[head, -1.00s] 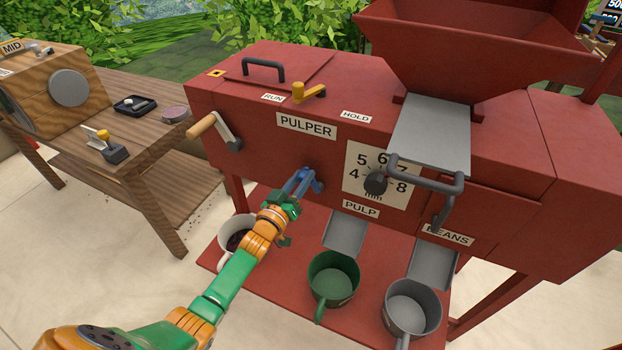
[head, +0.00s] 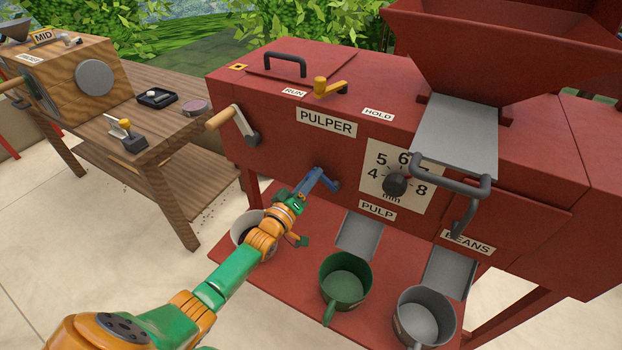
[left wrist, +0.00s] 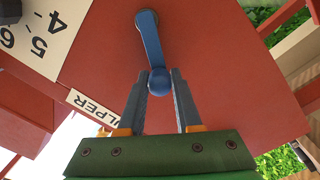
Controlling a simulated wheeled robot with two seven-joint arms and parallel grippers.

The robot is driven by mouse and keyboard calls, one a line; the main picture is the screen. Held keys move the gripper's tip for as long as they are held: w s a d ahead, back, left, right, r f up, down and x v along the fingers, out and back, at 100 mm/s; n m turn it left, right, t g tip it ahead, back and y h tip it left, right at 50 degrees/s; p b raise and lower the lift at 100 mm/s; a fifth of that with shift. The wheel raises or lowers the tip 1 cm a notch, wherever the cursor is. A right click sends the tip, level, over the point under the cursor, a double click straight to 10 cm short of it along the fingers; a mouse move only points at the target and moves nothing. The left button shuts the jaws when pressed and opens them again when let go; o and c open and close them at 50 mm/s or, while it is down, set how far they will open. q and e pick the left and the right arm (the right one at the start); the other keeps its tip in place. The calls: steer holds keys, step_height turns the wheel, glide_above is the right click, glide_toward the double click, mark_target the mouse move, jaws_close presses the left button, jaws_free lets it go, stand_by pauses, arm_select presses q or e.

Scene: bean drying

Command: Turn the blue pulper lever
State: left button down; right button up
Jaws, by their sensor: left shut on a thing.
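The blue pulper lever (head: 327,181) is on the red front of the pulper (head: 281,150), below the PULPER label and left of the dial. In the left wrist view the lever (left wrist: 150,40) runs from its round pivot to a blue ball knob (left wrist: 159,82). My left gripper (head: 309,183) reaches it from the lower left. The finger tips partly hide the lever in the head view. My right gripper is out of view.
A wooden-handled crank (head: 237,125) sticks out left of the lever. A dial (head: 397,184) and a dark bar handle (head: 452,178) are to its right. A white mug (head: 240,231), a green cup (head: 345,282) and a grey cup (head: 427,318) stand below. A wooden table (head: 165,150) is at left.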

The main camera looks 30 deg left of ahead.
arm_select(q)
steer(key=shift+f, duration=0.1)
steer(key=c, duration=0.6)
jaws_free()
steer(key=s+p, duration=0.1)
steer(key=s, duration=0.6)
steer(key=shift+a+p, duration=0.2)
steer(key=shift+p, duration=0.15)
steer(key=shift+f, duration=0.1)
